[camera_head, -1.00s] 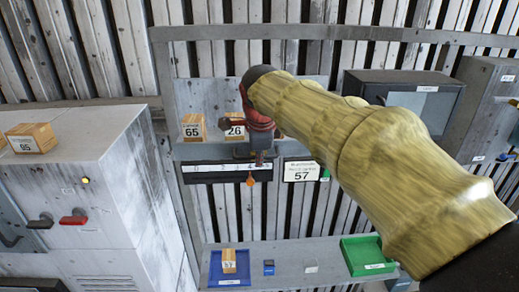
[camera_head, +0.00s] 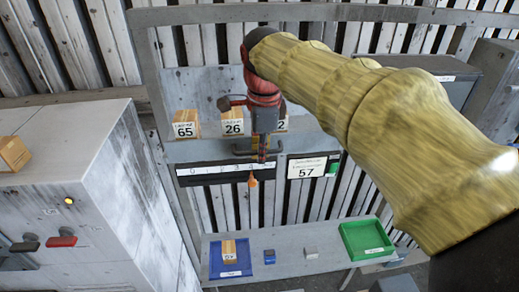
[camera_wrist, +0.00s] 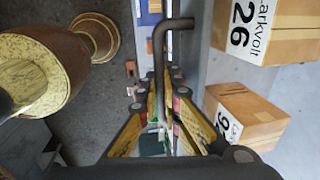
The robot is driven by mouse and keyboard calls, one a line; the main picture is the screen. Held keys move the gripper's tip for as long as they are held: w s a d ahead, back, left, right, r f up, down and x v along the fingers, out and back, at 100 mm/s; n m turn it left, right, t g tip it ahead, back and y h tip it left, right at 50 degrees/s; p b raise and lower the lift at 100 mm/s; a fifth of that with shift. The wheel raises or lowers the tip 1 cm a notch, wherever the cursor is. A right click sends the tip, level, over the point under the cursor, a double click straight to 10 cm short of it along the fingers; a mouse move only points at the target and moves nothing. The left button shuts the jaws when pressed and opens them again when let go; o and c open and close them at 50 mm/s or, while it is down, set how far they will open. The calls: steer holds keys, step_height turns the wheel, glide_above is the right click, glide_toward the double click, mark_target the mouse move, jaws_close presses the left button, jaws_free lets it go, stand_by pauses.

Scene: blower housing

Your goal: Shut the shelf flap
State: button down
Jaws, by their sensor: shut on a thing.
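The shelf (camera_head: 190,151) hangs on the grey frame, with a grey bar handle (camera_head: 243,152) at its front. I cannot clearly tell the flap's outline or angle from the shelf front. My gripper (camera_head: 262,152) points down at the handle, in front of the boxes. In the wrist view the bent handle (camera_wrist: 159,50) runs between the fingers of my gripper (camera_wrist: 166,122), which are shut on it. The fingers hide the part of the handle that they hold.
Boxes 65 (camera_head: 185,124) and 26 (camera_head: 232,122) stand on the shelf; a third (camera_head: 282,123) is partly hidden. A lower shelf holds blue (camera_head: 216,262) and green (camera_head: 346,238) trays. A grey cabinet (camera_head: 85,130) stands left.

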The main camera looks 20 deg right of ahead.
steer(key=shift+w+r, duration=0.1)
steer(key=shift+r, duration=0.1)
steer(key=c, duration=2.3)
jaws_free()
steer(key=r, duration=0.4)
steer(key=s+r, duration=0.1)
steer(key=r, duration=0.2)
steer(key=s+r, duration=0.1)
steer(key=r, duration=0.3)
steer(key=shift+s+a+r, duration=0.1)
steer(key=shift+a+r, duration=0.2)
steer(key=shift+r, duration=0.05)
steer(key=s+a+f+n+t+b, duration=0.1)
steer(key=s+f+n+b, duration=0.4)
steer(key=f+b, duration=0.5)
steer(key=s+a+f+n+t+b, duration=0.1)
steer(key=s+f+n+b, duration=0.5)
steer(key=f, duration=2)
steer(key=s+f+n+t+b, duration=0.1)
steer(key=s+f+n+b, duration=0.5)
steer(key=f+n+b, duration=0.4)
steer(key=shift+a+f+t+y+b, duration=0.15)
steer(key=shift+a+f+b, duration=0.05)
steer(key=shift+f+b, duration=1.65)
steer(key=shift+a+f+t+y+b, duration=0.2)
steer(key=shift+f+b, duration=1.15)
steer(key=shift+f, duration=0.9)
